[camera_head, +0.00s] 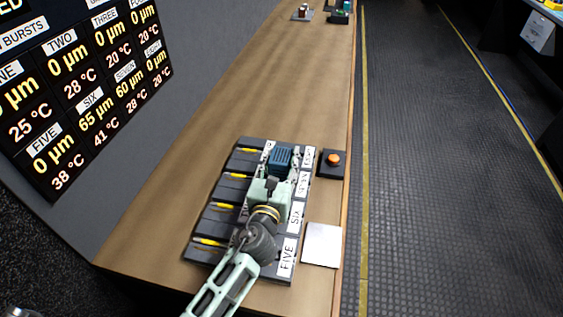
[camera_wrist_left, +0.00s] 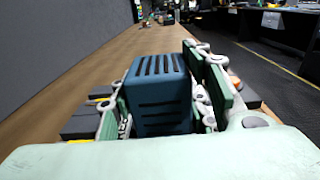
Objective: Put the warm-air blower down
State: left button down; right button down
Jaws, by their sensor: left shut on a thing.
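The warm-air blower is a dark blue box with slots in its casing (camera_wrist_left: 160,92), between the fingers of my left gripper (camera_wrist_left: 165,100) in the left wrist view. In the head view the blower (camera_head: 279,158) shows at the far end of the gripper (camera_head: 277,168), over the far part of a dark rack with numbered labels (camera_head: 207,257). My left gripper is shut on the blower. The gripper hides the blower's lower part, so I cannot tell whether it touches the rack. My right gripper is not in view.
An orange button on a dark base (camera_head: 333,159) and a white card (camera_head: 322,245) lie right of the rack. The wooden bench (camera_head: 262,85) is clear beyond it, with small items (camera_head: 302,13) at the far end. A display board (camera_head: 85,80) stands left.

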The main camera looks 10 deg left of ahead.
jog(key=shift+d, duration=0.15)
pick_arm(q)
jog(key=shift+f, duration=0.15)
jog(key=c, duration=1)
grip_release()
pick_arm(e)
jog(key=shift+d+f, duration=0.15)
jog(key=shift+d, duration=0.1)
pick_arm(q)
jog(key=shift+s+r, duration=0.1)
jog(key=shift+r, duration=0.15)
jog(key=s+b, duration=0.1)
jog(key=s, duration=1)
jog(key=shift+f+b, duration=0.15)
jog(key=shift+b, duration=0.2)
jog(key=shift+s, duration=0.45)
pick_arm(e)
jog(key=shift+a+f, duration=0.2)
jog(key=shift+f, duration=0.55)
